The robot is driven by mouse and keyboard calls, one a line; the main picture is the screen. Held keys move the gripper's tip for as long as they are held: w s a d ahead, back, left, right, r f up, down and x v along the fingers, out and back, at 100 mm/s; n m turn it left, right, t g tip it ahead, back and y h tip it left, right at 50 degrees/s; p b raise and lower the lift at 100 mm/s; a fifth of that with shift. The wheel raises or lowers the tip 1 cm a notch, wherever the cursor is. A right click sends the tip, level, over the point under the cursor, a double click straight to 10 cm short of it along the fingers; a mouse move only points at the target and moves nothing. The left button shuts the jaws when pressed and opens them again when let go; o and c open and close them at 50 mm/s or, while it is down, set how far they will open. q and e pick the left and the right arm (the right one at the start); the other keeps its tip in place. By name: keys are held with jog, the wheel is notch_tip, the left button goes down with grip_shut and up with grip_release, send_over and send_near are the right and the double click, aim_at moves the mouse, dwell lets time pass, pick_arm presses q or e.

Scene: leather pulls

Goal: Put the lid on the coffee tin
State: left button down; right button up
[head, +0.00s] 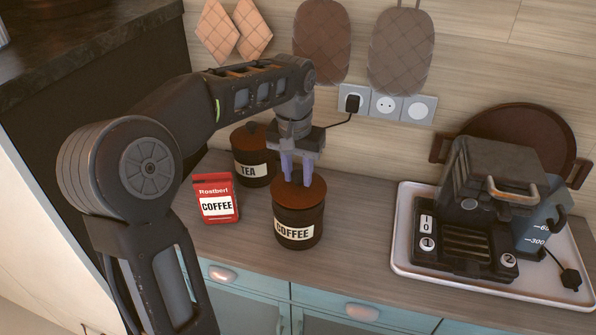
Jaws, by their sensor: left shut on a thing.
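The coffee tin (297,234) stands upright on the counter, dark with a white COFFEE label. A brown-orange lid (313,192) sits at the tin's top, looking level; I cannot tell whether it is fully seated. My left gripper (297,178) points down from above with its pale purple fingers at the middle of the lid. It is shut on the lid, and the fingers hide the lid's knob. My right gripper is not in the head view.
A dark TEA tin (254,170) with its lid on stands behind left. A red coffee packet (216,199) stands left. A coffee machine (470,220) sits on a white tray (405,255) at right. Wall sockets (385,105) are behind. Counter between tin and tray is clear.

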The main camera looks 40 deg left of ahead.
pick_arm(q)
jog(key=shift+f, duration=0.6)
dwell(1.2)
jog(key=c, duration=1)
grip_release()
jog(key=shift+r+p, duration=2.65)
jog(key=shift+r, duration=0.9)
